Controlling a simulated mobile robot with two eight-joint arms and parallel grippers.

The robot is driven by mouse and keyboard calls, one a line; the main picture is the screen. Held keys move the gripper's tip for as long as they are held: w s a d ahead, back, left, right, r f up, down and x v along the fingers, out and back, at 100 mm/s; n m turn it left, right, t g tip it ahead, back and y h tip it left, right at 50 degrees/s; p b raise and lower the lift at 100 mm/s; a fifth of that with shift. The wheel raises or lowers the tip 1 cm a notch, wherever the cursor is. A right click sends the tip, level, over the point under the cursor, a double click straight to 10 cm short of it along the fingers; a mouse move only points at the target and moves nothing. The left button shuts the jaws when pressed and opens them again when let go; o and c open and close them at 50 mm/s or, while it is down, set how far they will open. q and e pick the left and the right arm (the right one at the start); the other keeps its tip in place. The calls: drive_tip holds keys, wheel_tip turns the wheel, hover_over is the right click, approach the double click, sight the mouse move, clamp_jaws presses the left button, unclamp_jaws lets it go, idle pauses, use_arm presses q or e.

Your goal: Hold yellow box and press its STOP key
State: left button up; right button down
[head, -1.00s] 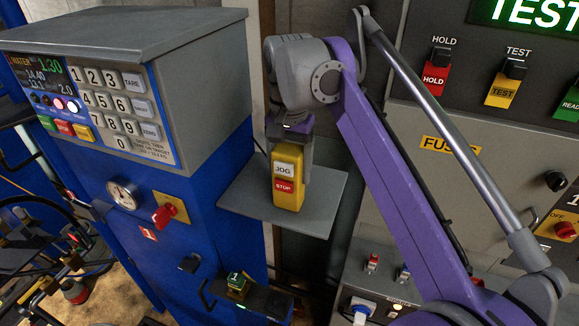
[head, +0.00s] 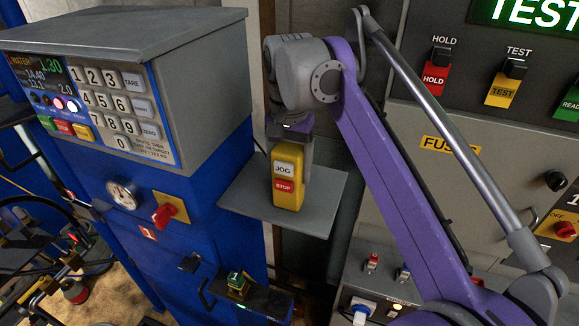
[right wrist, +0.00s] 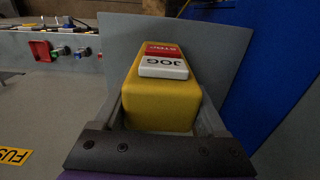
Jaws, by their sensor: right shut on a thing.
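The yellow box (head: 286,199) stands roughly upright at the small grey shelf in the middle of the head view. It has a white JOG key (head: 285,169) above a red STOP key (head: 284,186). My right gripper (head: 291,150) comes down from above and is shut on the upper end of the box, one finger showing at its right side. In the right wrist view the yellow box (right wrist: 162,104) sits between both fingers, with the JOG and STOP keys uncovered. I cannot tell whether its lower end touches the shelf. My left gripper is not in view.
The grey shelf (head: 325,208) has bare room around the box. The blue scales (head: 200,230) with a keypad stand to the left, a red valve handle (head: 165,214) on their front. A grey control panel (head: 440,110) stands to the right, behind my right arm.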

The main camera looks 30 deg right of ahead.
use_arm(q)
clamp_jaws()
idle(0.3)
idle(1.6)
